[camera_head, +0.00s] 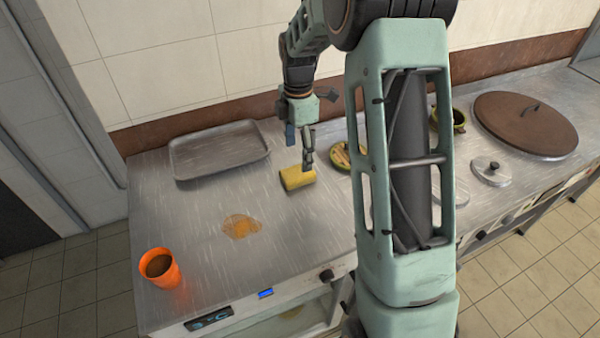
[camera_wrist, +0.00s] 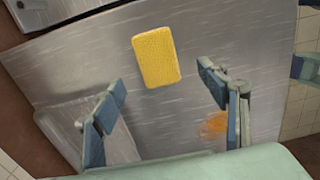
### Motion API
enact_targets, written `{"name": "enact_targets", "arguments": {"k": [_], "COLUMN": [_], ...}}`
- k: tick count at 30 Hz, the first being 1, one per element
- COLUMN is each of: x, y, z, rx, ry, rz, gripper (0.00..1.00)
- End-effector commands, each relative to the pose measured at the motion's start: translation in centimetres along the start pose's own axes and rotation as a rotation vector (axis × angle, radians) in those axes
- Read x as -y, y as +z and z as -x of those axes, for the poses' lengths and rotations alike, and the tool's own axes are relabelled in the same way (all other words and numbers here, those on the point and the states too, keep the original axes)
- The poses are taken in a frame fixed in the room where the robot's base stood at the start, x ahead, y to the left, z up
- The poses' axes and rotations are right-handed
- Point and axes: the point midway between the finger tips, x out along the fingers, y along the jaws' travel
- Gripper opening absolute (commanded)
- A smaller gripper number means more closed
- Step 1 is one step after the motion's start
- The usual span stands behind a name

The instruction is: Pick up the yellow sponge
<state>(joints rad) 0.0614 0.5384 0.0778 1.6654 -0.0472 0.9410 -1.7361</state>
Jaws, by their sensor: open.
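The yellow sponge (camera_head: 297,178) lies on the metal counter, to the right of the grey tray. In the wrist view the whole sponge (camera_wrist: 156,57) shows, upright in the picture and beyond the fingertips, in the gap between them. My gripper (camera_head: 304,147) is above the sponge in the head view, with one finger overlapping its right end in the picture. I cannot tell exactly how high the fingertips are over the sponge.
A grey tray (camera_head: 220,152) lies at the back left of the counter. An orange cup (camera_head: 159,268) with brown contents stands at the front left. An orange-brown spill (camera_head: 240,226) lies in front of the sponge. A brown round lid (camera_head: 525,122) and a small grey lid (camera_head: 491,171) are on the right.

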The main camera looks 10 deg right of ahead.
Motion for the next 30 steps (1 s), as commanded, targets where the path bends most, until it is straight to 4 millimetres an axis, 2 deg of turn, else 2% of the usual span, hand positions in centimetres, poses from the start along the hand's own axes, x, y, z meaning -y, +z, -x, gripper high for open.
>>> {"name": "enact_targets", "arguments": {"k": [3, 11, 19, 29, 30], "x": [0.0, -0.1, -0.4, -0.4, -0.4], "y": [-0.1, 0.0, 0.0, 0.0, 0.0], "z": [-1.9, -3.9, -7.5, -8.2, -8.2], "rx": [0.000, 0.001, 0.001, 0.002, 0.002], "ry": [-0.002, -0.002, -0.002, 0.001, 0.001], "rz": [0.000, -0.001, -0.002, -0.002, -0.002], "gripper": [0.67, 0.67, 0.67, 0.67, 0.63]}}
